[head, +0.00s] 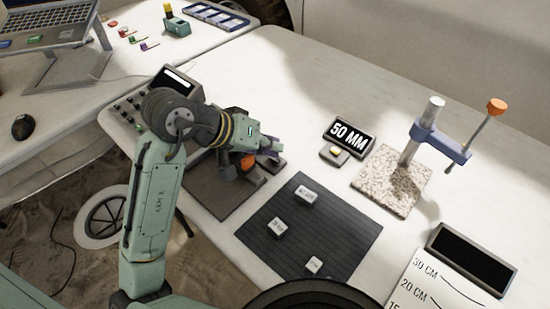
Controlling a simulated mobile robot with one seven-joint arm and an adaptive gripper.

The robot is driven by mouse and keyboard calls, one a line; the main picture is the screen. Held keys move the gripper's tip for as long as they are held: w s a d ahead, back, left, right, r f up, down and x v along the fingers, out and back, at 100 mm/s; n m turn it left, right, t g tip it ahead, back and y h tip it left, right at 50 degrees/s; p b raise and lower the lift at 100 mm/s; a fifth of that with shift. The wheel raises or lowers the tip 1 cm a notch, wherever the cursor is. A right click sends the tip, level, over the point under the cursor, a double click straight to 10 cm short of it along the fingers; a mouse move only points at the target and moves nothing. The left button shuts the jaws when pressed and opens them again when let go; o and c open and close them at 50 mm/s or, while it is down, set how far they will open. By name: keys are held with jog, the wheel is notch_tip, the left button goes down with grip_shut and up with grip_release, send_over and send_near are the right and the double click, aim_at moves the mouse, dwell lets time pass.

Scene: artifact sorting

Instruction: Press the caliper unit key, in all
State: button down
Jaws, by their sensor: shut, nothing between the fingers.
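A dark display reading "50 MM" (349,136) stands at the middle right of the table. A small box with a pale yellow key (335,151) sits in front of it; whether this is the caliper unit key I cannot tell for certain. My gripper (268,152) is shut and empty, left of the display and apart from the yellow key. It is over or just behind a grey object with an orange part (248,161). My gripper partly hides that object, and I cannot tell whether they touch.
A dark mat (345,241) holds several small white labelled blocks. A speckled stone base (415,193) carries a post with a blue arm and orange knob (497,106). A dark screen (470,260) and a height chart (425,290) are at lower right. A console with knobs (128,110) stands behind my arm.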

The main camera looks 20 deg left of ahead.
jog(key=shift+s+f+b, duration=0.1)
jog(key=shift+f+b, duration=0.5)
jog(key=shift+f, duration=0.15)
dwell(0.7)
jog(key=shift+r, duration=0.1)
jog(key=shift+r+p, duration=0.3)
jog(key=shift+p, duration=0.15)
notch_tip(320, 180, up, 6)
jog(key=p, duration=0.4)
jog(key=shift+f+p, duration=0.2)
jog(key=shift+p, duration=0.15)
jog(key=shift+a+f, duration=0.1)
dwell(0.5)
